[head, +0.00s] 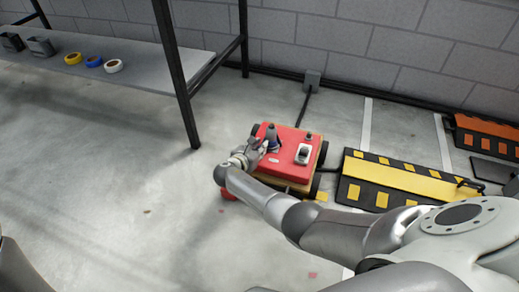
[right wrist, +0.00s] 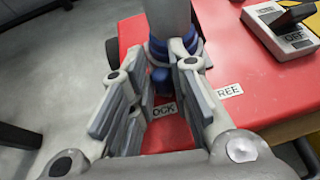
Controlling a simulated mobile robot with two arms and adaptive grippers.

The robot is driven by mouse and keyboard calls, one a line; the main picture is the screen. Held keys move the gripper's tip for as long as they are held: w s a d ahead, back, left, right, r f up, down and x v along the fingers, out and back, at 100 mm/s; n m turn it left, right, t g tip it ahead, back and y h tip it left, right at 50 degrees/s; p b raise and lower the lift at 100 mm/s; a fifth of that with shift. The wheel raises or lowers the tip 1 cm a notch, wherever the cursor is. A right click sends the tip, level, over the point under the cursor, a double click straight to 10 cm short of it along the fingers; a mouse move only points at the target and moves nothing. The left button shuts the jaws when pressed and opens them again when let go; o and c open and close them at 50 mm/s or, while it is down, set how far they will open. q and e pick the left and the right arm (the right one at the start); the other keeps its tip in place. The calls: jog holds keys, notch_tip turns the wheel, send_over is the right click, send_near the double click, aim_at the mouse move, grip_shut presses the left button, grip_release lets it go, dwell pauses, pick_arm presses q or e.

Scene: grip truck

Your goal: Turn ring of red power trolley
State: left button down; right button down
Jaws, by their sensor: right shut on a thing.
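The red power trolley (head: 288,166) stands on the floor at the middle of the head view. A blue ring (right wrist: 158,48) sits around the base of a grey post (right wrist: 168,16) on the trolley's red top. My right gripper (head: 262,148) reaches over the trolley's left side. In the right wrist view its fingers (right wrist: 172,60) are shut on the blue ring, one on each side. Labels by the ring read "OCK" and "REE", each with its start hidden. My left gripper is not in view.
A switch box (right wrist: 285,32) marked "OFF" sits on the trolley top, right of the ring. A cable ramp (head: 400,182) lies right of the trolley. A shelf table (head: 125,68) with tape rolls stands at upper left. The floor at left is clear.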

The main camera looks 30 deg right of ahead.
jog(key=shift+w+a, duration=0.1)
jog(key=c, duration=1.4)
grip_release()
jog(key=v, duration=1.2)
